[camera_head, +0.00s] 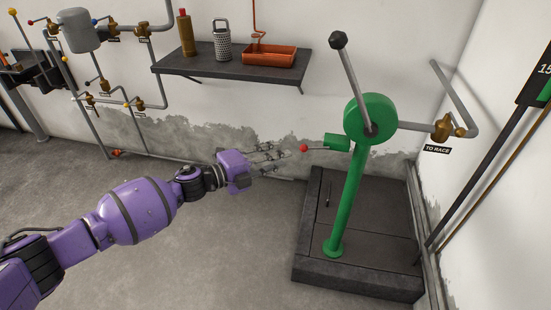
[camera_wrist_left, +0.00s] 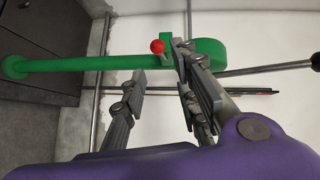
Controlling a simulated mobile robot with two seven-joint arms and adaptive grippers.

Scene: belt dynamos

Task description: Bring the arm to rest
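A green pump-like machine (camera_head: 350,190) stands on a dark base, with a round green head at its top. A grey arm (camera_head: 353,80) with a black knob (camera_head: 338,40) tilts up and slightly left from the head. A short rod with a red ball (camera_head: 303,148) points left from a small green box on the post. My left gripper (camera_head: 282,151) is open and empty, just left of the red ball. In the left wrist view its fingers (camera_wrist_left: 158,72) stand apart, with the red ball (camera_wrist_left: 158,46) beyond the gap. Contact cannot be told. My right gripper is not in view.
A dark wall shelf (camera_head: 235,67) holds a bottle, a grater and an orange tray. Pipes with valves and a tank (camera_head: 77,30) are at upper left. A pipe with a brass valve (camera_head: 440,130) runs right of the green head. The floor (camera_head: 200,255) is clear.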

